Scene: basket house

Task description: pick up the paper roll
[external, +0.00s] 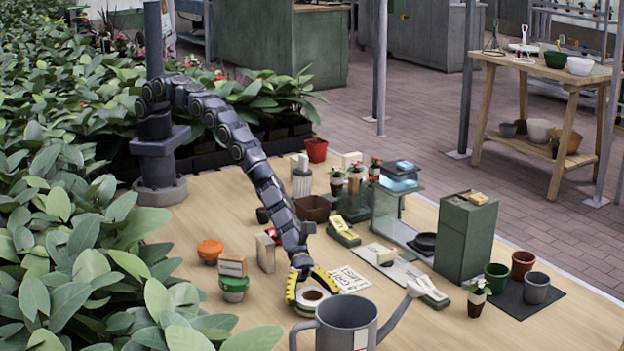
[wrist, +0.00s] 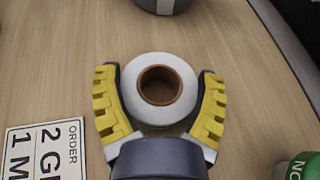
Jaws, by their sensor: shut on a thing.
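The paper roll (wrist: 143,77) is white with a brown cardboard core and stands on end on the wooden table. My gripper (wrist: 160,78) has its two yellow-padded fingers around the roll, one on each side, and is shut on it. In the external view the paper roll (external: 311,295) sits between the fingers of my gripper (external: 313,286), near the front of the table. Whether its base touches the wood is hard to tell.
A grey watering can (external: 345,322) stands just in front of the roll. A printed order card (external: 343,281) lies beside it. A green-and-white pot (external: 234,287) and small boxes stand to the left. A scale and a green box (external: 465,237) are to the right.

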